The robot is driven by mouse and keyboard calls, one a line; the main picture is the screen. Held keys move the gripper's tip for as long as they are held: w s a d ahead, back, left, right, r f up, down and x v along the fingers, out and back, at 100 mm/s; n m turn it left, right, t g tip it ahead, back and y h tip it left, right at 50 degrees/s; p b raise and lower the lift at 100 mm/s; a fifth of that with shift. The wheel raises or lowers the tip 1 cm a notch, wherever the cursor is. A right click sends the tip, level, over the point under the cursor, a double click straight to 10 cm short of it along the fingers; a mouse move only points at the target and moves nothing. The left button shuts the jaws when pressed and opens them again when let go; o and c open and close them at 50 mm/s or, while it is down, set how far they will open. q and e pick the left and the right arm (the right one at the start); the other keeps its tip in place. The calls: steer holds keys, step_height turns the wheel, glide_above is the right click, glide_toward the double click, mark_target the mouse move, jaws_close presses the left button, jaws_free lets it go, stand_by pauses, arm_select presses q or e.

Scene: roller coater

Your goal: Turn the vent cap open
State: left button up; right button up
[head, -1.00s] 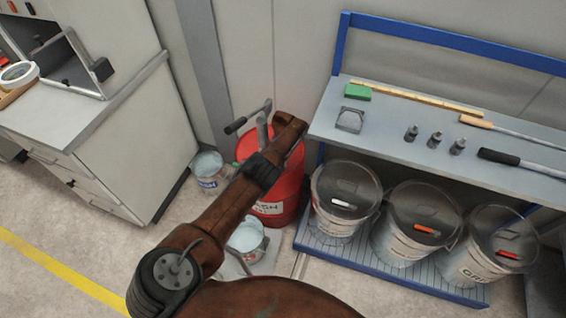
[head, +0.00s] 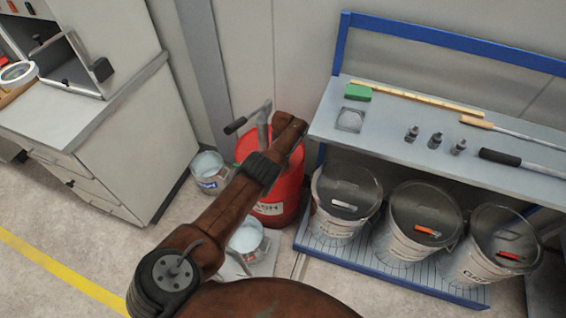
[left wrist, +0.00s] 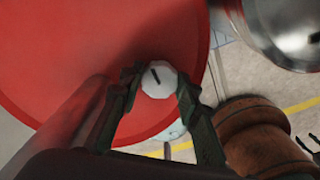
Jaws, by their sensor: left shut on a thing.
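The white round vent cap (left wrist: 158,80) with a dark slot mark sits on the top of the red drum (left wrist: 60,45) in the left wrist view. My left gripper (left wrist: 159,84) is shut on the cap, one dark finger on each side of it. The slot mark is tilted. In the head view the red drum (head: 285,190) stands on the floor behind my left arm. The arm hides the cap and my left gripper there.
A pump with a crank handle (head: 262,122) rises from the drum. Small cans (head: 209,172) stand beside it. A blue-framed bench (head: 400,135) with lidded buckets (head: 343,195) below stands right; a grey cabinet (head: 120,140) stands left. Open floor lies at lower left.

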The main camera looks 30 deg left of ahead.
arm_select(q)
steer(key=shift+a+r, duration=0.1)
steer(key=shift+r, duration=0.05)
steer(key=o, duration=1.2)
steer(key=shift+c, duration=0.2)
